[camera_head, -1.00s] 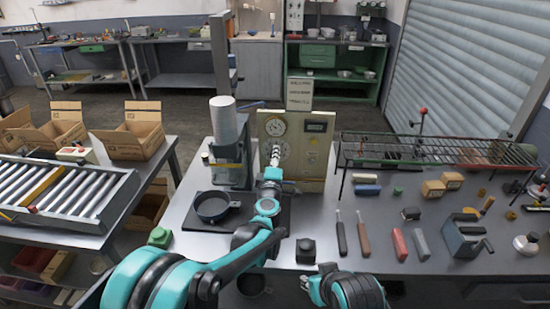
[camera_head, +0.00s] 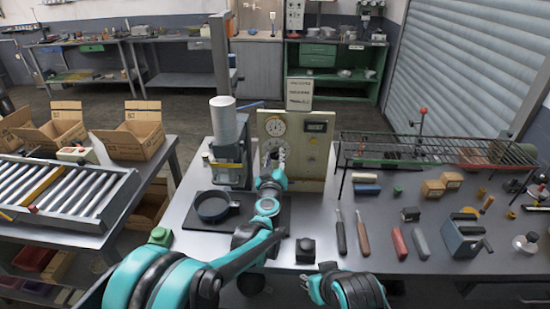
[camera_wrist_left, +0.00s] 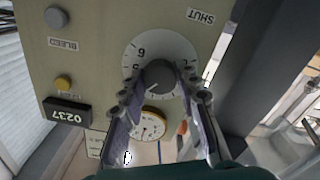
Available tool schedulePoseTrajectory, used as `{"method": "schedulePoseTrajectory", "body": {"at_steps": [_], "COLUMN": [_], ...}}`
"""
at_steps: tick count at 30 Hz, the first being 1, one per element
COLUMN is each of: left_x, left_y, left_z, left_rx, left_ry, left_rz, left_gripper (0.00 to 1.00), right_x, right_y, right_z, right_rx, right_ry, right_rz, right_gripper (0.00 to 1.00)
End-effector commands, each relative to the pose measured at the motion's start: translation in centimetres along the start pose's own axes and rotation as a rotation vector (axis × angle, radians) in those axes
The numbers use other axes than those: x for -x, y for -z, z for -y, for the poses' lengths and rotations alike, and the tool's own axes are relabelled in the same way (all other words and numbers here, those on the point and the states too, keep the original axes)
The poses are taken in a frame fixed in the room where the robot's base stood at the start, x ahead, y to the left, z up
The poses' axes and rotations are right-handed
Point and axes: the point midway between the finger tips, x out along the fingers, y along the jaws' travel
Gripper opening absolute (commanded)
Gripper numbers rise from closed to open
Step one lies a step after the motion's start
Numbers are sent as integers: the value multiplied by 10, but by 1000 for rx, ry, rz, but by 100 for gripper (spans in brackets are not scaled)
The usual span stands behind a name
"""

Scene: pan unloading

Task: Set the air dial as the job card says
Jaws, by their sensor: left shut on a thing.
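The air dial (camera_wrist_left: 160,78) is a dark round knob on a white numbered scale plate, in the middle of the left wrist view. My left gripper (camera_wrist_left: 162,90) is shut on this knob, with one finger on each side; the fingers hide part of the scale. In the head view my left gripper (camera_head: 277,158) reaches the cream panel (camera_head: 314,165) below its round gauge (camera_head: 275,127). The card (camera_head: 299,94) stands above the panel; its writing is too small to read. My right gripper (camera_head: 318,287) is low in the head view, its jaw state unclear.
In the left wrist view, a display (camera_wrist_left: 67,115) reads 0237, near a yellow button (camera_wrist_left: 63,83) and a grey one (camera_wrist_left: 55,17). A black pan (camera_head: 212,207) sits left of my left arm. A wire rack (camera_head: 430,150) and several tools occupy the right side.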

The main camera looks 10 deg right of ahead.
Motion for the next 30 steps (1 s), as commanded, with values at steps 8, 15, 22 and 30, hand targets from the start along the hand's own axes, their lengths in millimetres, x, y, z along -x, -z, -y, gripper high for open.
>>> {"method": "schedulePoseTrajectory", "body": {"at_steps": [8,15,22,30], "left_x": [1,1,1,1], "left_y": [-1,-1,-1,-2], "left_z": [0,0,0,0], "left_rx": [-261,-468,-618,-714], "left_ry": [-1,-1,-1,-1], "left_rz": [1,1,1,1], "left_gripper": [3,3,3,3], "right_x": [0,0,1,1], "right_y": [0,0,0,0], "right_z": [0,0,0,0], "right_rx": [0,0,0,0], "right_ry": [0,0,0,0], "right_rz": [0,0,0,0], "right_gripper": [30,30,30,30]}}
